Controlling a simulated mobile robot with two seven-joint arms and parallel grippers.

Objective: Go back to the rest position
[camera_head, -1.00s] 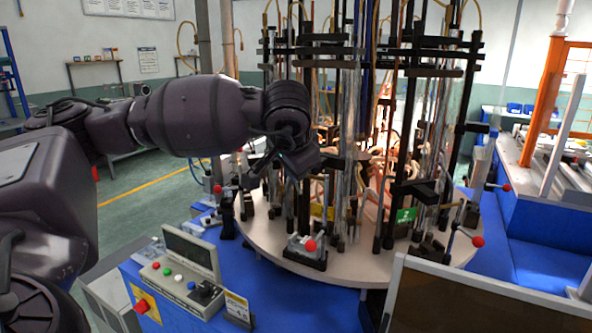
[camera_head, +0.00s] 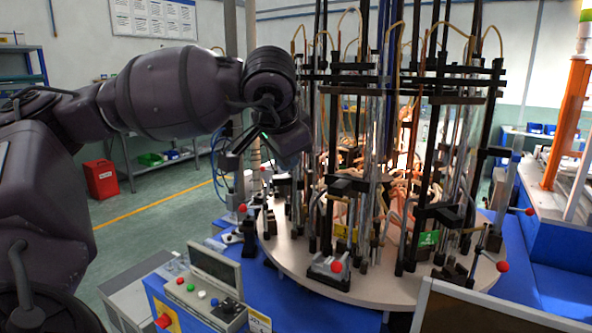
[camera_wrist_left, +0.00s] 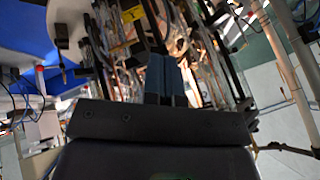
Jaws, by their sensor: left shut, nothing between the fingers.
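My left arm reaches in from the left in the head view, with its dark left gripper (camera_head: 236,152) hanging in front of the left side of the round sealing machine. In the left wrist view the two blue-grey fingers (camera_wrist_left: 165,78) lie side by side, shut, with nothing held between them. The machine's posts and glass tubes (camera_head: 375,150) stand upright on a round pale turntable (camera_head: 365,287) and show blurred behind the fingers in the wrist view. I cannot tell from these views how far the gripper is from the posts. My right gripper is in neither view.
A control panel (camera_head: 205,297) with buttons and a small screen stands in front of the turntable. Toggle clamps with red knobs (camera_head: 337,267) line the turntable's edge. A red box (camera_head: 101,179) is on the floor at left. Open green floor (camera_head: 150,225) lies left of the machine.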

